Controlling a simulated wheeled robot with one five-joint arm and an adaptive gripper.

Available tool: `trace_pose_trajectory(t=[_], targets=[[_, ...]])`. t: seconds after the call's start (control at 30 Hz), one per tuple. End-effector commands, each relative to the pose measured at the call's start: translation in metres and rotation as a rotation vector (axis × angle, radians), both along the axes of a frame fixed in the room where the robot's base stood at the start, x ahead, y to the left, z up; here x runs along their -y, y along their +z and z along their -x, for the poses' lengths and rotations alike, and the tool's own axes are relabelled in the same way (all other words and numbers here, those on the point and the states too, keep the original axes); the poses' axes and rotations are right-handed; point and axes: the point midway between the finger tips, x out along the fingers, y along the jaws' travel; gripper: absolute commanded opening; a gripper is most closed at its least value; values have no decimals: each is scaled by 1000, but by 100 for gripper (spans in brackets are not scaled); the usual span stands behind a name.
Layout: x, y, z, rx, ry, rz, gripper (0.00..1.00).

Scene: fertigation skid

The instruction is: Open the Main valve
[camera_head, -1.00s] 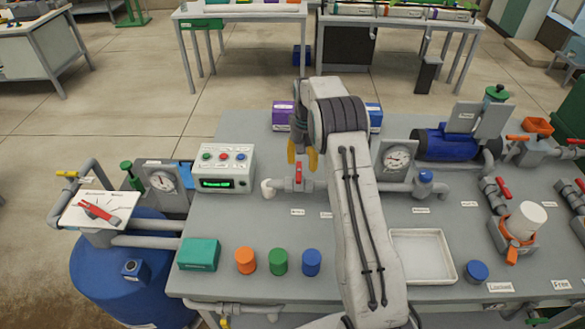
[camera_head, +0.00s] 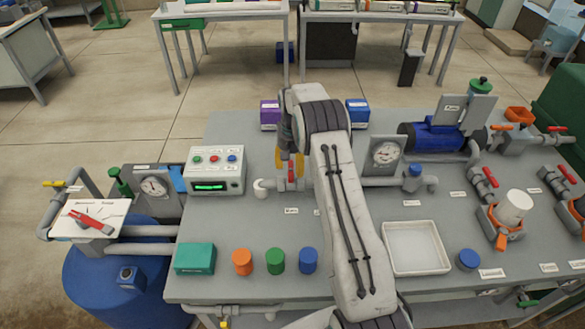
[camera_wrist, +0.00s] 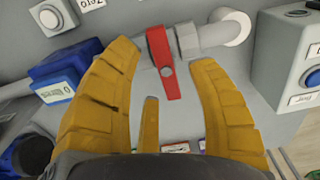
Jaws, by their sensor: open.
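A red lever handle (camera_head: 291,172) sits on a grey pipe near the middle of the table, just right of the control box; its label is too small to read. In the wrist view the red handle (camera_wrist: 163,62) lies across the pipe, between and just beyond my fingertips. My gripper (camera_head: 290,160), with yellow fingers, is at the handle in the head view. In the wrist view my gripper (camera_wrist: 165,70) is open, one finger on each side of the handle, with no clear contact. My arm hides the pipe to the right of the handle.
A control box (camera_head: 215,170) stands left of the handle, a pressure gauge (camera_head: 385,154) right of it. Orange (camera_head: 242,262), green (camera_head: 275,261) and blue (camera_head: 308,260) caps and a white tray (camera_head: 416,248) stand in front. Other red-handled valves (camera_head: 489,177) are at the right.

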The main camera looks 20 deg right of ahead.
Motion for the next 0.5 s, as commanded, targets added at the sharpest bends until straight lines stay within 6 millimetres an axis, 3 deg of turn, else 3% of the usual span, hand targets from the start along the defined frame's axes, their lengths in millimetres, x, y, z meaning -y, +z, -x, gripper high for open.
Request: trace_pose_trajectory(t=[0.2,0.5], targets=[[0,-17,0,-1,0,0,53],[0,-23,0,0,1,0,53]])
